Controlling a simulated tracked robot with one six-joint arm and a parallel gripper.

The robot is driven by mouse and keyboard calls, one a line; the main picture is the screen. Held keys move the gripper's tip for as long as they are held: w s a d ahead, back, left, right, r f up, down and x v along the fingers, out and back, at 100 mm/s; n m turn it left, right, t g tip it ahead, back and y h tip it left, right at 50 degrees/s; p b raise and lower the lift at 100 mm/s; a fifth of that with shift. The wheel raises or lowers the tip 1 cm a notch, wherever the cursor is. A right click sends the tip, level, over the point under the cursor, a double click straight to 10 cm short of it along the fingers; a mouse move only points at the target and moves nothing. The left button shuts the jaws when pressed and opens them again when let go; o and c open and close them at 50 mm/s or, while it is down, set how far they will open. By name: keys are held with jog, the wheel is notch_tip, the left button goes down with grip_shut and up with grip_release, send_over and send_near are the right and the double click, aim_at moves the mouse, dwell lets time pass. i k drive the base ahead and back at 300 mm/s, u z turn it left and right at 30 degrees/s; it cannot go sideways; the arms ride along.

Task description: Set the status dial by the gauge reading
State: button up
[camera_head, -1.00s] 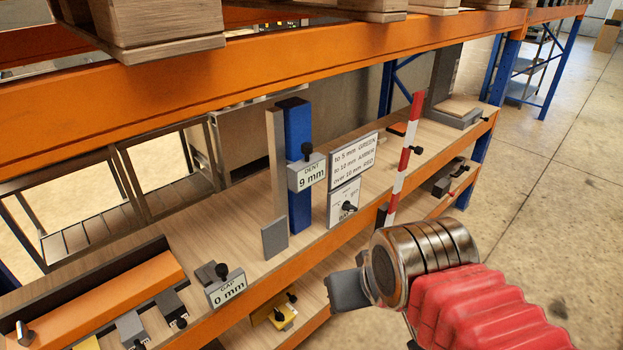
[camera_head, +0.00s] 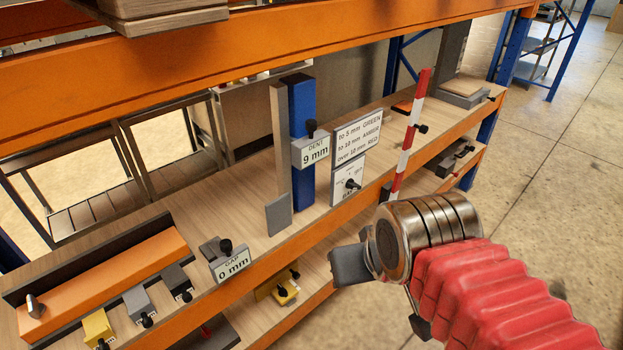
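The dent gauge (camera_head: 311,151) reads "DENT 9 mm" on a grey block with a black knob, fixed to a blue upright (camera_head: 301,100). To its right a white sign (camera_head: 357,139) reads to 5 mm GREEN, to 10 mm AMBER, over 10 mm RED. Below the sign is the status dial (camera_head: 347,184), a white plate with a black knob; its small lettering and setting are too small to read. My gripper (camera_head: 352,265) is at lower centre right, in front of the shelf edge and apart from the dial. One grey finger shows; the rest is hidden.
A gap gauge (camera_head: 231,263) reading "0 mm" stands left on the shelf (camera_head: 160,198). An orange beam piece (camera_head: 110,280) lies beyond several small blocks. A red-and-white striped post (camera_head: 410,137) rises right of the dial. Open floor (camera_head: 565,190) lies right.

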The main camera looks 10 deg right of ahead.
aim_at(349, 184)
jog(key=k, duration=1.35)
jog(key=z, duration=0.6)
jog(key=i, duration=1.8)
jog(key=u, duration=0.6)
